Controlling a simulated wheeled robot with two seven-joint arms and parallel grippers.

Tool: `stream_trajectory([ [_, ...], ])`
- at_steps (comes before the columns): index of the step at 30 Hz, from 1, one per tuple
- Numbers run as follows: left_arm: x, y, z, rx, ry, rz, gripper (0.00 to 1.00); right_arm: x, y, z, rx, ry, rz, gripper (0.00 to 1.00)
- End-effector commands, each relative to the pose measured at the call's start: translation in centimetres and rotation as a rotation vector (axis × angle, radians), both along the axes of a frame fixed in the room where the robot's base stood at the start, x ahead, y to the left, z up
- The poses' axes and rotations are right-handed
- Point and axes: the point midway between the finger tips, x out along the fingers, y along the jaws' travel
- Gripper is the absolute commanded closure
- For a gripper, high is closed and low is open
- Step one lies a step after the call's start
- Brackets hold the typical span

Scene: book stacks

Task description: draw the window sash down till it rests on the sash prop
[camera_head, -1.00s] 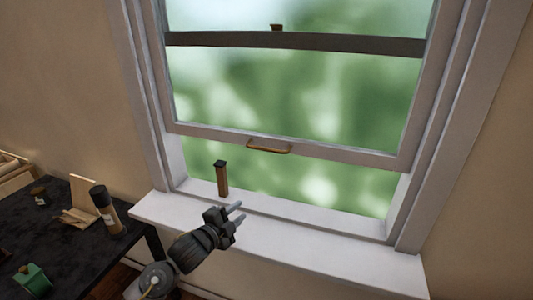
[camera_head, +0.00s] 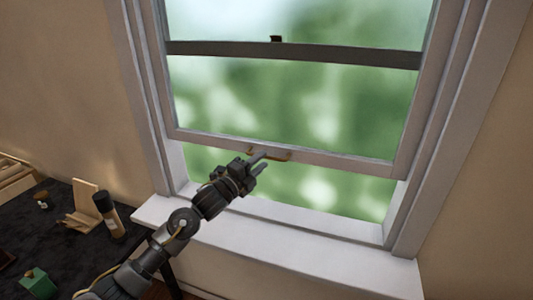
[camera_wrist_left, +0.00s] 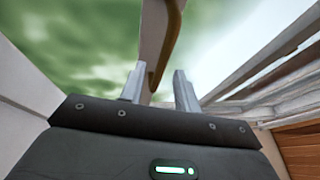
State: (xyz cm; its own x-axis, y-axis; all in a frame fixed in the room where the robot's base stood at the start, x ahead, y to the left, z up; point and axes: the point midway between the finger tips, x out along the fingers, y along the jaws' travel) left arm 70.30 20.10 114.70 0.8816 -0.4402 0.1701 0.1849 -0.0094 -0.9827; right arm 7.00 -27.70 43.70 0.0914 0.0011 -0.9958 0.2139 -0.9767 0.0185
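The window sash (camera_head: 345,165) is raised, with an open gap between its white bottom rail and the sill (camera_head: 300,241). A brass handle (camera_head: 284,156) is on that rail. My left gripper (camera_head: 261,162) is at the handle's left part. In the left wrist view the two fingers (camera_wrist_left: 159,84) are apart, with the brass handle (camera_wrist_left: 172,35) reaching down between them; I cannot tell whether they touch it. The sash prop, a short wooden post with a dark top, is hidden behind my left gripper and forearm. My right gripper is not in view.
A dark table (camera_head: 72,245) stands at the lower left. It carries a wooden stand (camera_head: 84,202), a dark bottle (camera_head: 107,212) and a green object (camera_head: 38,283). The sill is clear to the right of my arm. Window jambs flank the sash.

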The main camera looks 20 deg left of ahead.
Motion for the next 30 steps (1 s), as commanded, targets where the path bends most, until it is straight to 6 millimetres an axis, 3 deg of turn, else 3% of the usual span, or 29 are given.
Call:
stream_trajectory([
  [6, 2.3, -1.2, 0.6, -0.001, 0.000, 0.000, 0.68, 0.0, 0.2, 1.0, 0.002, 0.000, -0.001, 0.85],
  [17, 2.8, -1.4, 0.5, 0.000, 0.001, 0.000, 0.68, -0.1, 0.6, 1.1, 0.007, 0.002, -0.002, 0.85],
  [25, 2.8, -1.4, 0.5, 0.000, 0.001, 0.000, 0.99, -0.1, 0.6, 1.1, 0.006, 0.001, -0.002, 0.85],
  [30, 2.8, -1.4, 0.5, 0.000, 0.001, 0.000, 1.00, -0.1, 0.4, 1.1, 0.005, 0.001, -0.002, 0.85],
])
